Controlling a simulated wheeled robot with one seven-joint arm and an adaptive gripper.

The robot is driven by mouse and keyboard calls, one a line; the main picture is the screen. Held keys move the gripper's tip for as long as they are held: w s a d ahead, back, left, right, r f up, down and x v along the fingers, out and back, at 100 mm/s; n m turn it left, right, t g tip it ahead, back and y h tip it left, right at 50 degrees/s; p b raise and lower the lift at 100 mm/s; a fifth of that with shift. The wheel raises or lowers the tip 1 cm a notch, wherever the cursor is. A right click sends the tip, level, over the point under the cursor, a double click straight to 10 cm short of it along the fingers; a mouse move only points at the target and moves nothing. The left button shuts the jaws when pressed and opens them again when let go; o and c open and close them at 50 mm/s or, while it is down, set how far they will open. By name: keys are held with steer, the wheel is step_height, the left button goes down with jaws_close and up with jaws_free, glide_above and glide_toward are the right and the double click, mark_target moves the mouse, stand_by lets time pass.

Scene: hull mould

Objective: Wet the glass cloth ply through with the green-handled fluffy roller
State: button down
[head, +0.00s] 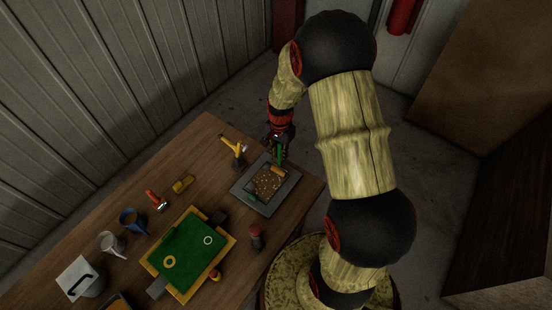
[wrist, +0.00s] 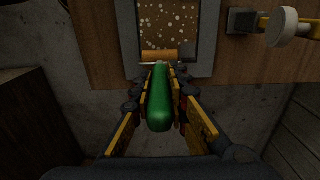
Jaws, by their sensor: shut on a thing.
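My gripper (wrist: 160,95) is shut on the green handle (wrist: 159,105) of the roller, in the middle of the wrist view. The orange-brown roller head (wrist: 158,55) lies at the near edge of the grey tray, over or in its speckled amber contents; whether it touches them I cannot tell. In the head view my gripper (head: 281,143) is at the tray's far side, with the roller head (head: 277,171) below it. A green panel in a yellow frame (head: 188,252) lies to the lower left, bearing a yellow ring and a white ring. I cannot make out a separate glass cloth ply.
The grey tray (head: 242,192) stands near the table's right end, with a dark green item at its left.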

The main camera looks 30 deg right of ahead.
steer(key=shift+w+d, duration=0.2)
steer(key=shift+d, duration=0.25)
steer(key=shift+r+p, duration=0.55)
steer(key=shift+r, duration=0.25)
steer(key=w+a, duration=0.3)
steer(key=w, duration=0.3)
steer(key=shift+b, duration=0.3)
steer(key=shift+f+b, duration=0.45)
steer(key=shift+f, duration=0.45)
steer(key=s+a+p, duration=0.1)
steer(key=s+a, duration=0.4)
steer(key=a, duration=0.7)
steer(key=shift+a, duration=0.25)
stand_by(0.6)
steer(key=shift+r, duration=0.15)
